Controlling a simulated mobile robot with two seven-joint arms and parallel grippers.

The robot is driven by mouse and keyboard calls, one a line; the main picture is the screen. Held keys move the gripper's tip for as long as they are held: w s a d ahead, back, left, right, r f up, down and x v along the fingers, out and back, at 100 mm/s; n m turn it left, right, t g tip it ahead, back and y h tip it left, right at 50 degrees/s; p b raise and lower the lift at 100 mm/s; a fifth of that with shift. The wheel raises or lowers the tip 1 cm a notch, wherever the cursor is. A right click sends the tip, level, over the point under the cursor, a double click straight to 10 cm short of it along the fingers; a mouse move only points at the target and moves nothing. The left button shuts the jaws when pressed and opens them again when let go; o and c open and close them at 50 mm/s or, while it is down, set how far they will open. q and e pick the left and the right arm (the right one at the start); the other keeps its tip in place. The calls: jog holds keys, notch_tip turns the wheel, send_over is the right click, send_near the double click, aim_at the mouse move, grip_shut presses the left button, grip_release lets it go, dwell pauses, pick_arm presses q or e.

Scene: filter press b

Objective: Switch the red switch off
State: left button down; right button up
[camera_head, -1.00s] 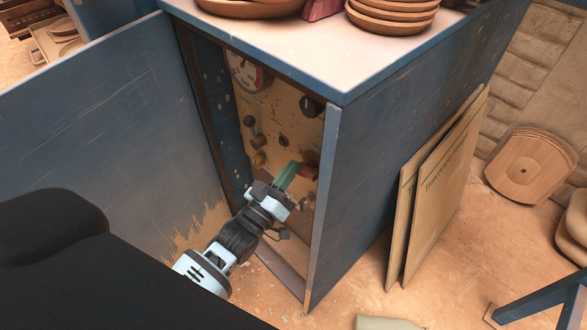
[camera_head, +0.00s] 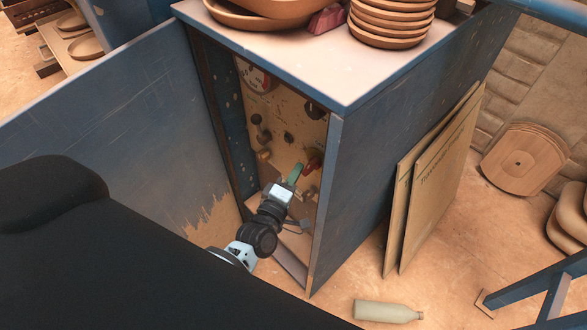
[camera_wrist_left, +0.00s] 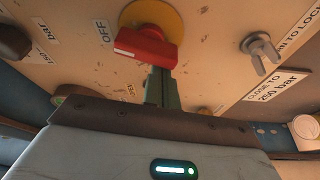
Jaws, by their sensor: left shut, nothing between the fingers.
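The red switch (camera_head: 312,164) is on the beige panel inside the open blue cabinet. In the left wrist view the red switch (camera_wrist_left: 145,46) is a thick red handle on a round yellow plate, with an "OFF" label to its left. My left gripper (camera_head: 295,174) reaches into the cabinet, with its green fingers shut and empty just beside the switch. In the left wrist view the fingers (camera_wrist_left: 162,88) end right under the handle's right part; I cannot tell whether they touch it. My right gripper is not in view.
The blue cabinet door (camera_head: 110,130) stands open at left. A gauge (camera_head: 252,76), black knobs and a metal wing key (camera_wrist_left: 260,52) share the panel. Clay bowls (camera_head: 390,22) stand on the cabinet top. Boards (camera_head: 440,170) lean on its right side. A bottle (camera_head: 387,311) lies on the floor.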

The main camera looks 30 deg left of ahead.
pick_arm(q)
jog(key=shift+s+d+f+n, duration=0.1)
jog(key=shift+d+f+n, duration=0.1)
jog(key=shift+n, duration=0.5)
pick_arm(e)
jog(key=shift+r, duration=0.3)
